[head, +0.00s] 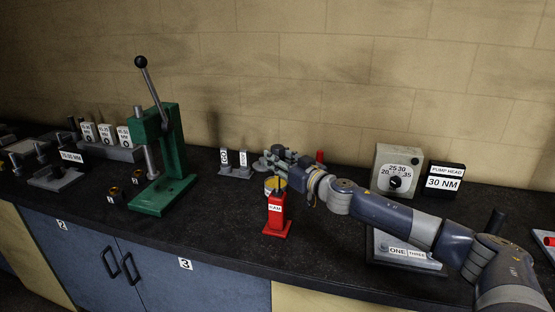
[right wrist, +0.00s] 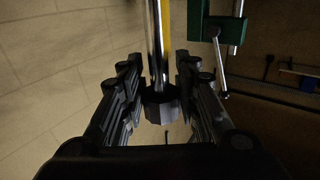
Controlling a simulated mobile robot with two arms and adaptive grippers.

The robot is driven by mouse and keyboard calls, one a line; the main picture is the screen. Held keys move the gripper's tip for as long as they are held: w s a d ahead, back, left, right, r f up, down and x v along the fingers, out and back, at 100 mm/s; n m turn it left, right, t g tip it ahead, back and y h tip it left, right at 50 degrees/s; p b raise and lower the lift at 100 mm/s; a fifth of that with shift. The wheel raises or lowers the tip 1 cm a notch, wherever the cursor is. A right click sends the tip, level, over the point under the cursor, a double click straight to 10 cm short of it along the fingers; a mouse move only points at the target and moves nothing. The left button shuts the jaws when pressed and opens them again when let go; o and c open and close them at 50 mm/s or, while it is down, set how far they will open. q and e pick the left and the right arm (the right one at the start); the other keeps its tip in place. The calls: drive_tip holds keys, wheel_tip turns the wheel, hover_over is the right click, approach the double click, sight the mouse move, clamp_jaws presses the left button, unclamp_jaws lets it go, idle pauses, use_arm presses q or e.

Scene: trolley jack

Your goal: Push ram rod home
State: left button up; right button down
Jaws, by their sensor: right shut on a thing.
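A red upright block (head: 276,214) with a small white label stands near the bench's front edge in the head view. My right gripper (head: 273,162) is above and just behind it, with its arm coming in from the right. In the right wrist view my right gripper (right wrist: 155,76) has its fingers on both sides of a bright chrome rod (right wrist: 157,45) with a dark faceted end (right wrist: 160,103), and it is shut on this rod. In the head view the gripper hides most of the rod, and I cannot tell how it meets the red block. My left gripper is out of view.
A green press (head: 165,165) with a long lever stands to the left. Two grey labelled stands (head: 235,163) are behind. A dial box (head: 396,170), a "30 NM" sign (head: 441,180) and a labelled plate (head: 405,262) are at the right.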

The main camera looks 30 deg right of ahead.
sight(279, 188)
wheel_tip(279, 188, down, 3)
drive_tip(key=b, duration=0.2)
drive_tip(key=shift+s+a+f+b, duration=0.1)
drive_tip(key=shift+a+f+b, duration=0.05)
drive_tip(key=shift+b, duration=0.15)
wheel_tip(279, 188, down, 6)
drive_tip(key=b, duration=0.4)
drive_tip(key=shift+f, duration=0.1)
drive_tip(key=shift+f+b, duration=0.25)
drive_tip(key=shift+b, duration=0.05)
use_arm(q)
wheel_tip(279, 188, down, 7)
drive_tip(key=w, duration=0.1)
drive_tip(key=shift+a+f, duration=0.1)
use_arm(e)
drive_tip(key=c, duration=1.2)
unclamp_jaws()
drive_tip(key=shift+f, duration=0.1)
drive_tip(key=shift+r, duration=0.25)
